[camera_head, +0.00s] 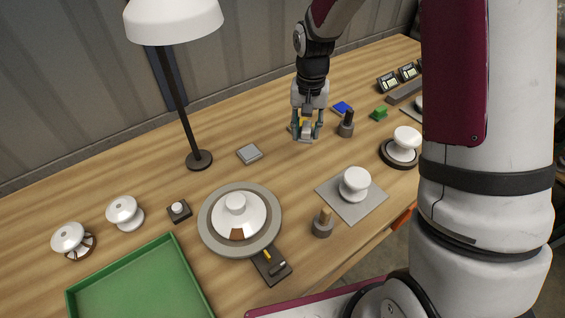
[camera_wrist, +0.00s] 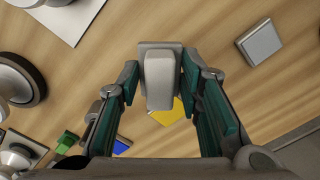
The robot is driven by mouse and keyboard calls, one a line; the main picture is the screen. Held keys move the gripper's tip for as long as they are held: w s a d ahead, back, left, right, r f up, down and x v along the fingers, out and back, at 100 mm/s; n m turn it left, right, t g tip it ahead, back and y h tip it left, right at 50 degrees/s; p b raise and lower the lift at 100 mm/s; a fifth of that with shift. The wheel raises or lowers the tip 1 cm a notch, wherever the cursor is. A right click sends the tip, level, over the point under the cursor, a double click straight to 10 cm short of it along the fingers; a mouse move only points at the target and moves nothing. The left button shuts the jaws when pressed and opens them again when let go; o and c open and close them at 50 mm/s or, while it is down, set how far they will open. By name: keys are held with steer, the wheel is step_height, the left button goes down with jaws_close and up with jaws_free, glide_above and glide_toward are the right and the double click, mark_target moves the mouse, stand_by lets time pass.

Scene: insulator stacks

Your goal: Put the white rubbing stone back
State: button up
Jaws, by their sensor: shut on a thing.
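My gripper (camera_head: 308,132) is low over the back middle of the table in the head view, pointing down. In the wrist view its fingers (camera_wrist: 160,85) are closed on the sides of a pale block, the white rubbing stone (camera_wrist: 160,80). A grey flat piece (camera_wrist: 160,46) shows just behind the stone; I cannot tell whether it is part of it or a pad below. In the head view the stone (camera_head: 304,139) shows at the fingertips, and whether it touches the table is unclear.
A yellow pad (camera_wrist: 171,113) lies close beside the stone. A grey square (camera_head: 249,153) and lamp (camera_head: 198,160) are left. White insulators (camera_head: 355,185) stand nearer.

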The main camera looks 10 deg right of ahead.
glide_above(301, 162)
step_height(301, 162, down, 5)
steer(key=shift+f+p, duration=0.1)
steer(key=shift+p, duration=0.3)
steer(key=shift+f+p, duration=0.35)
steer(key=shift+f, duration=2.05)
steer(key=shift+f, duration=0.1)
steer(key=o, duration=1.1)
